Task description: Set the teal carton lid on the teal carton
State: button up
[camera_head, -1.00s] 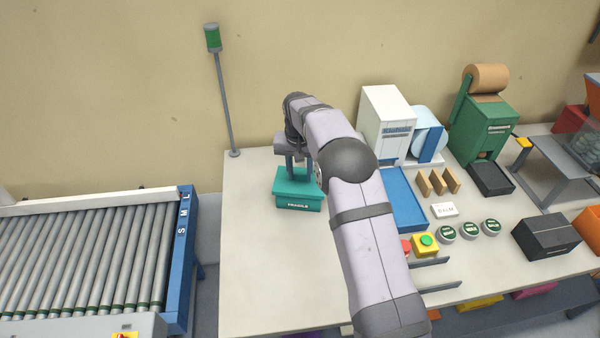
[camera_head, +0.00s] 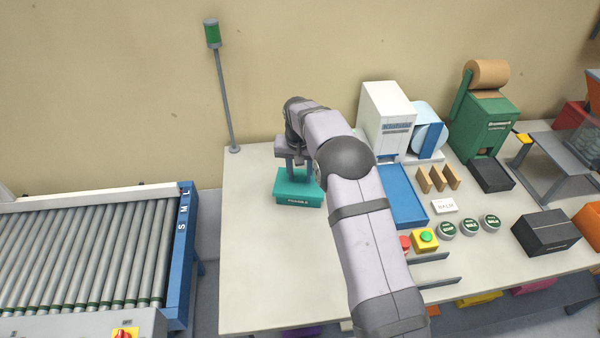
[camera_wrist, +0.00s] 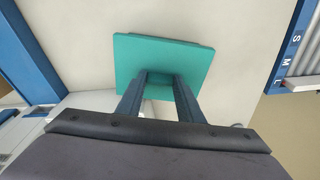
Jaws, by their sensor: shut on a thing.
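The flat, square teal carton lid (camera_wrist: 160,52) is between my gripper's fingers in the wrist view. My gripper (camera_head: 299,176) is shut on the lid's raised middle part, directly over the carton. In the head view the lid (camera_head: 284,184) lies level on or very close to the carton's top; I cannot tell whether it is fully seated. A thin teal edge shows past the lid's far side in the wrist view. My arm hides part of the right side.
A roller conveyor (camera_head: 90,250) is at the left. A blue tray (camera_head: 402,197), white machine (camera_head: 386,122) and green dispenser (camera_head: 484,125) stand to the right. A lamp post (camera_head: 224,100) rises behind. The table (camera_head: 262,270) is clear in front of the carton.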

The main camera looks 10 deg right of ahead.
aim_at(299, 187)
jog(key=o, duration=1)
jog(key=shift+o, duration=0.2)
jog(key=shift+r, duration=0.9)
notch_tip(299, 187, up, 11)
jog(key=s+b, duration=0.1)
jog(key=b, duration=0.1)
jog(key=shift+s+a+r, duration=0.15)
jog(key=shift+s+a, duration=0.1)
jog(key=shift+s, duration=0.1)
jog(key=s+d+f+n, duration=0.1)
jog(key=s+f, duration=0.2)
jog(key=s, duration=0.8)
jog(key=s+d+f+n+g, duration=0.1)
jog(key=s+d+f, duration=0.1)
jog(key=s, duration=1)
jog(key=s+d+f+n, duration=0.1)
jog(key=s+f, duration=0.4)
jog(key=s, duration=0.7)
jog(key=shift+d+g, duration=0.4)
jog(key=shift+d, duration=0.25)
jog(key=shift+f, duration=0.1)
